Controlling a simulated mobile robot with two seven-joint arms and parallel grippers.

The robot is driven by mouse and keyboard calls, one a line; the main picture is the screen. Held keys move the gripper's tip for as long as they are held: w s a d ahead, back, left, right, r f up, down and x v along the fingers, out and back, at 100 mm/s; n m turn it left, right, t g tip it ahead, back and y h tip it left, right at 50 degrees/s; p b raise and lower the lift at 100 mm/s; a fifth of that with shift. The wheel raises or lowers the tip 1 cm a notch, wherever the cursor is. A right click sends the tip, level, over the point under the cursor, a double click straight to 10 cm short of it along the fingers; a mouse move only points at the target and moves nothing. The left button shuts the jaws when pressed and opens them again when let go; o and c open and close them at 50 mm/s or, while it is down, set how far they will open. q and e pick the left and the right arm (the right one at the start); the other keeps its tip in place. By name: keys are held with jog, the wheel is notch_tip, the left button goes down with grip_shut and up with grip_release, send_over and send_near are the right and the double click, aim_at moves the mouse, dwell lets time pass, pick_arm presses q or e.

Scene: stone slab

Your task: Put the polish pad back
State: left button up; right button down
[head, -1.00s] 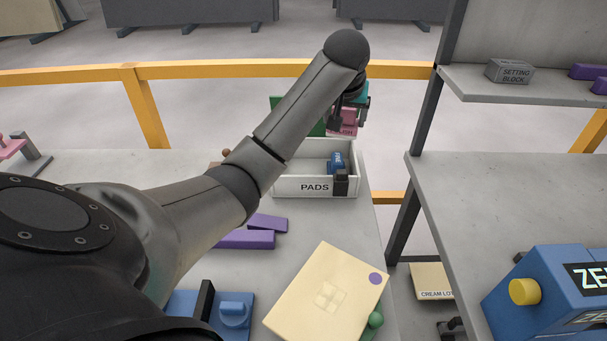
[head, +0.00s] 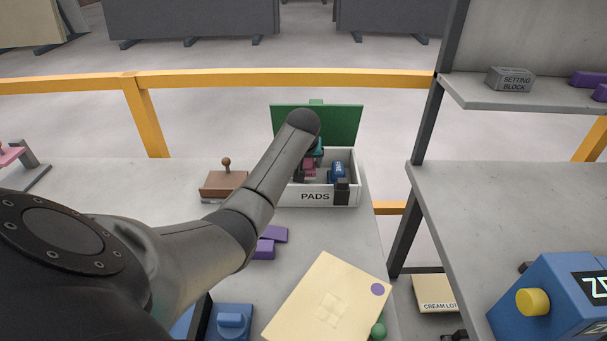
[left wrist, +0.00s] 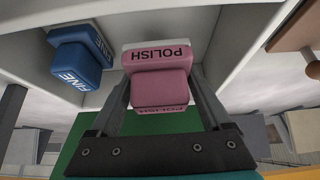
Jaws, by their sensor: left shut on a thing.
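The pink polish pad (left wrist: 160,85), marked POLISH, is between the two fingers of my left gripper (left wrist: 163,95) in the left wrist view. It also shows in the head view (head: 309,170), partly hidden by my arm. My left gripper (head: 313,160) is shut on it, inside or just above the left part of the white PADS box (head: 290,195). I cannot tell whether the pad touches the box floor. The blue FINE pad (head: 337,171) stands in the box to the right; it also shows in the left wrist view (left wrist: 80,58). My right gripper is not in view.
The box's green lid (head: 340,122) stands open at the back. A brown block with a knob (head: 224,184) lies left of the box. Purple blocks (head: 264,249) and a cream board (head: 328,305) lie nearer. A grey shelf unit (head: 510,190) stands to the right.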

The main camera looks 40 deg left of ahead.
pick_arm(q)
jog(key=shift+f+b, duration=0.4)
jog(key=shift+f, duration=1.2)
jog(key=shift+f, duration=0.15)
jog(key=o, duration=1.1)
jog(key=shift+s+d+r, duration=0.1)
jog(key=shift+r, duration=0.3)
jog(key=shift+p+v, duration=2.05)
jog(key=shift+v, duration=3.7)
